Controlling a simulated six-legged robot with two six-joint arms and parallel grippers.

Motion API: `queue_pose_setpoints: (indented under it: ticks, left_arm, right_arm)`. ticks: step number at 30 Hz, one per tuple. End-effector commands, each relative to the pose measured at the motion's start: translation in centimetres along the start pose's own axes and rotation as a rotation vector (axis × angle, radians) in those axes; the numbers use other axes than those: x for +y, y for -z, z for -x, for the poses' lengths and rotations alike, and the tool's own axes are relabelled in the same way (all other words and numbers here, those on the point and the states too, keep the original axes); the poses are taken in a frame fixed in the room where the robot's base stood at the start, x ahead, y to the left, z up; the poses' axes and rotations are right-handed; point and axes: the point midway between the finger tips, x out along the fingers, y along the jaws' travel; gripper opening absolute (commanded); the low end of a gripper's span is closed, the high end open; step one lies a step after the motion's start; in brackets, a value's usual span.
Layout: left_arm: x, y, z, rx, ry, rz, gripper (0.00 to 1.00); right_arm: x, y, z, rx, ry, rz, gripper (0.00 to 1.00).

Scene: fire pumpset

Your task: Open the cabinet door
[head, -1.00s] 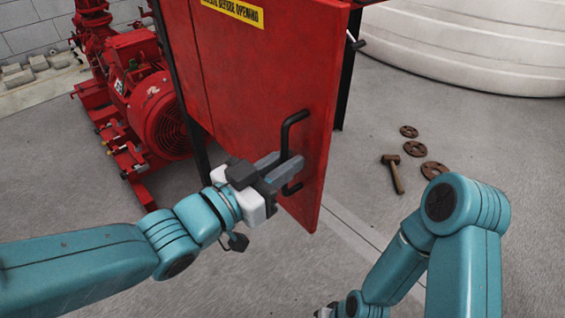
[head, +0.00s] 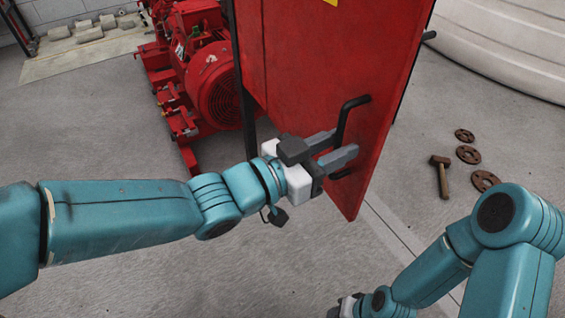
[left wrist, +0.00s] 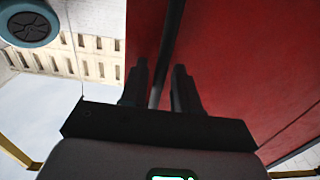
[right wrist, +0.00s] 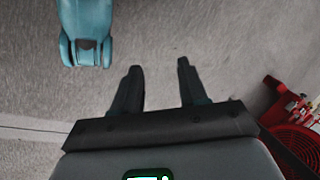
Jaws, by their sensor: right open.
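The red cabinet door (head: 320,70) stands upright in the middle of the head view, with a black bar handle (head: 343,122) near its lower right edge. My left gripper (head: 334,148) is at the lower part of the handle, with one finger on each side. In the left wrist view the handle (left wrist: 157,88) runs between the two fingers, which are closer together than my right gripper's. Finger contact is hard to see. My right gripper (right wrist: 157,85) is open and empty above the grey floor. In the head view it is mostly hidden at the bottom edge.
A red pump motor (head: 215,85) stands left of the cabinet. A hammer (head: 442,175) and rusty discs (head: 468,154) lie on the floor at right. A large white tank (head: 510,45) is at the back right. Floor between is clear.

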Motion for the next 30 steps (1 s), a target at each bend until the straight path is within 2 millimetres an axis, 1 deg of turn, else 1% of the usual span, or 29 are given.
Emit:
queue_pose_setpoints:
  ticks: [2,5,8,12,15,17,20,24,27,30]
  left_arm:
    - [-0.1,0.1,0.5,0.0,0.002,0.0,0.31]
    - [-0.1,0.3,2.1,0.0,0.004,0.001,0.31]
    - [-0.2,0.4,4.5,0.0,0.006,0.0,0.31]
    - [-0.1,0.4,8.4,-0.001,0.008,0.001,0.31]
    - [-0.2,0.0,11.1,0.004,0.01,-0.004,0.31]
    - [-0.1,-0.5,12.1,0.008,0.005,-0.006,0.31]
    - [-0.1,-0.5,13.5,0.004,0.005,-0.006,0.31]
    - [-0.1,-0.1,15.3,0.006,0.004,-0.003,0.31]
    - [0.0,-0.1,15.9,0.002,0.003,-0.001,0.31]
    - [0.0,0.0,16.2,0.001,0.002,0.0,0.31]
  right_arm:
    - [-0.1,0.0,0.2,-0.001,0.0,0.0,0.43]
    - [-0.3,-0.1,0.6,-0.004,0.0,0.002,0.43]
    - [-0.6,-0.3,1.2,-0.009,0.001,0.005,0.43]
    - [-1.1,-0.5,2.2,-0.015,0.001,0.011,0.43]
    - [-0.8,-0.5,1.4,-0.014,0.001,0.01,0.43]
    - [-0.2,-0.3,0.1,-0.007,0.001,0.007,0.43]
    - [0.2,0.1,-0.8,0.003,0.0,0.001,0.43]
    - [0.4,0.7,-1.2,0.023,0.001,0.005,0.43]
    - [0.5,1.0,-1.4,0.032,0.001,0.007,0.43]
    - [0.5,1.1,-1.4,0.036,0.002,0.008,0.43]
